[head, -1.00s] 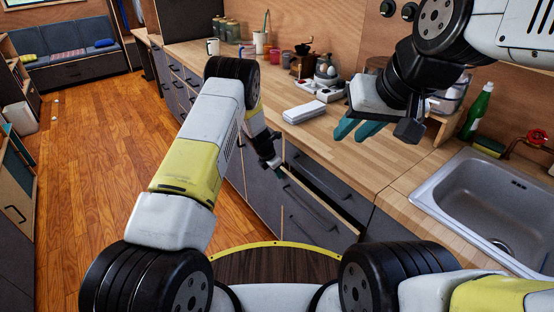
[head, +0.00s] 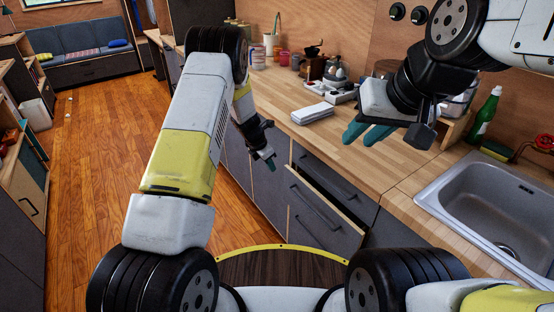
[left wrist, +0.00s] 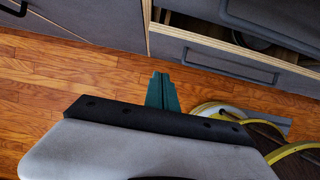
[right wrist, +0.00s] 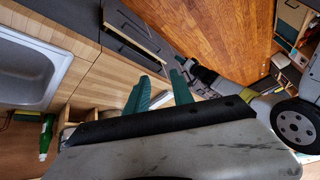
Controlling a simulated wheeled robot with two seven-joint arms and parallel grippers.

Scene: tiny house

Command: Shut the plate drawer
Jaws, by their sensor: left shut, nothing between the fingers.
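The plate drawer (head: 310,222) is the lower grey-fronted drawer in the cabinet under the counter. It stands partly pulled out, with a dark gap above its front. The left wrist view shows its front (left wrist: 205,60) with a bar handle, and a rounded thing partly visible inside. My left gripper (head: 270,163) is shut and empty, left of the drawer front and apart from it. Its teal fingers (left wrist: 162,92) point toward the cabinet, over the floor in that view. My right gripper (head: 368,133) is open and empty above the counter; its fingers (right wrist: 160,92) are spread.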

